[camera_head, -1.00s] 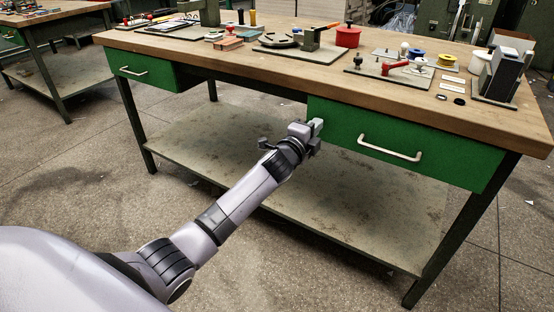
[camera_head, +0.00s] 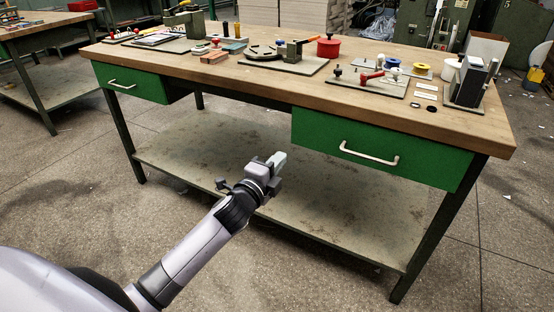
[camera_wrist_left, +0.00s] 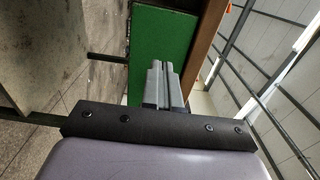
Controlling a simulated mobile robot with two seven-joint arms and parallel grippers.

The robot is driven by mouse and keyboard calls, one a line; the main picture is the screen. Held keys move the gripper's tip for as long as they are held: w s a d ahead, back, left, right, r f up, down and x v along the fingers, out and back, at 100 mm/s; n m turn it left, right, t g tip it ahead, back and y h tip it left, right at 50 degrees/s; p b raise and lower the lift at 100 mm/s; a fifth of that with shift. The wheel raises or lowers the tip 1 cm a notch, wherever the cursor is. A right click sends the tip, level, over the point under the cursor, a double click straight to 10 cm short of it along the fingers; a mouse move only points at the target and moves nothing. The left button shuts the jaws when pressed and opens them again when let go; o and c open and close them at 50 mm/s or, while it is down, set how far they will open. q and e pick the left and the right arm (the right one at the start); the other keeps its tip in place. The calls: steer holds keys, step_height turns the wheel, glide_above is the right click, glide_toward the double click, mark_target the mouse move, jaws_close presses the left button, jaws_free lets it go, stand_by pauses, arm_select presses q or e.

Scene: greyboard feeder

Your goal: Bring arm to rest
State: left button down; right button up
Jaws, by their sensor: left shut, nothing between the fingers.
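My left arm reaches in from the lower left of the head view. Its gripper (camera_head: 279,160) is shut and empty, held in the air in front of the workbench, below the level of the top and left of the larger green drawer (camera_head: 372,152). In the left wrist view the two fingers (camera_wrist_left: 163,84) lie together with nothing between them, in front of a green panel (camera_wrist_left: 160,45). They appear apart from the bench. My right gripper is in neither view.
The workbench top (camera_head: 240,77) carries fixtures, a red pot (camera_head: 327,48), a red-handled clamp (camera_head: 371,76) and a dark upright block (camera_head: 468,83). A lower shelf (camera_head: 330,228) lies beyond the gripper. Bare floor (camera_head: 90,195) is open at the left front.

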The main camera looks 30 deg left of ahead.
arm_select(q)
steer(key=shift+s, duration=0.25)
steer(key=s+d+f+n+g+h, duration=0.1)
steer(key=s+d+f+n+g, duration=0.15)
steer(key=s+f+n, duration=0.45)
steer(key=s+d+f+n+g+h, duration=0.1)
steer(key=s+d+f+n+g, duration=0.2)
steer(key=s, duration=0.8)
steer(key=s+d+f+n+g+h, duration=0.1)
steer(key=s+d+f+n+g, duration=0.1)
steer(key=s+d+f+n, duration=0.6)
steer(key=s+a+r+m+p, duration=0.1)
steer(key=a+r+p, duration=0.2)
steer(key=r+p, duration=0.6)
steer(key=s+a+r+m+y+p, duration=0.1)
steer(key=a+r+p, duration=0.3)
steer(key=r+p, duration=0.5)
steer(key=s+p, duration=0.1)
steer(key=p, duration=0.2)
steer(key=shift+s+r, duration=0.15)
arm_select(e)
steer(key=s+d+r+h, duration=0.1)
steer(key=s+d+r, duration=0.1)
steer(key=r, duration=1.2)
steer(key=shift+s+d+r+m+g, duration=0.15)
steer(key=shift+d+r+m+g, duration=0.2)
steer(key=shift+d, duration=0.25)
